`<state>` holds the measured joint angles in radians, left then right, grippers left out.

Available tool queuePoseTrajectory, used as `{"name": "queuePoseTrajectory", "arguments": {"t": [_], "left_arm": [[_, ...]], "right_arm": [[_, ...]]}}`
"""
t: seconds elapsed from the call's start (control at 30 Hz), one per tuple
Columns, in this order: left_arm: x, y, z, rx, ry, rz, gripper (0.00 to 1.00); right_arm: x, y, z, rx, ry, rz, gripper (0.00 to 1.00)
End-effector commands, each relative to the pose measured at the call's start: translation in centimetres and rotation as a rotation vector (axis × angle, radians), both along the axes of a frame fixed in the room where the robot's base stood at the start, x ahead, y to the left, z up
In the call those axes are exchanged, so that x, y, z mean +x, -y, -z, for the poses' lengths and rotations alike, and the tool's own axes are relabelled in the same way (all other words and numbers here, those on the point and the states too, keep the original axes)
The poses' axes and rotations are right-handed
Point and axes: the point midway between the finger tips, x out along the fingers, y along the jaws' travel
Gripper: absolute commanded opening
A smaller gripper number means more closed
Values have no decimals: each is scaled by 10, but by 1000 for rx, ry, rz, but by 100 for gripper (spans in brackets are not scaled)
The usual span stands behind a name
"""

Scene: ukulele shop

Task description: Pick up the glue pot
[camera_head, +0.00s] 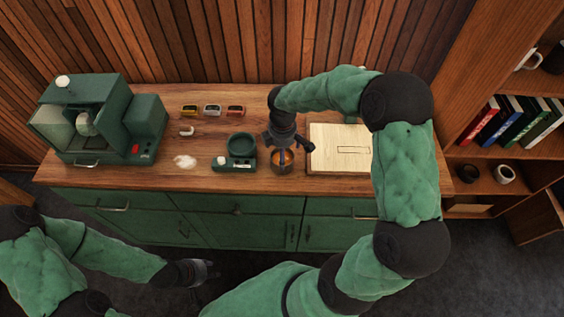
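The glue pot (279,167) is a small round pot with amber-brown content, standing on the wooden counter right of a green round-topped device. My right gripper (285,150) points down from above it, its dark fingers spread over and around the pot's top. It hides part of the rim, and I cannot tell whether the fingers touch the pot. My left gripper (207,271) hangs low in front of the counter, far from the pot. Its fingers look apart and empty.
The green device (240,151) stands close left of the pot. A pale wooden board (340,158) lies to the right. A large green machine (100,125) fills the counter's left end. Shelves (490,175) stand at right.

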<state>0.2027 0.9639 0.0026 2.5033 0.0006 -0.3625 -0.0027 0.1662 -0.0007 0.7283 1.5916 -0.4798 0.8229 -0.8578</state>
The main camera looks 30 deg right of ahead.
Motion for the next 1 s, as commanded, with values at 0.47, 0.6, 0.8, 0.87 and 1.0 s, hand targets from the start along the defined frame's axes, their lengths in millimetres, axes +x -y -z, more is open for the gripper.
{"name": "queuePoseTrajectory", "arguments": {"t": [0.47,0.6,0.8,0.87,1.0], "left_arm": [[0,0,11,0,0,0,40],[0,0,10,0,0,0,40],[0,0,10,0,0,0,40],[0,0,10,0,0,0,40],[0,0,10,0,0,0,40]], "right_arm": [[0,-1,51,1,1,1,100],[0,-1,50,0,1,1,100],[0,-1,50,0,1,1,60],[0,-1,50,0,1,1,44],[1,-1,50,0,2,1,32]]}}
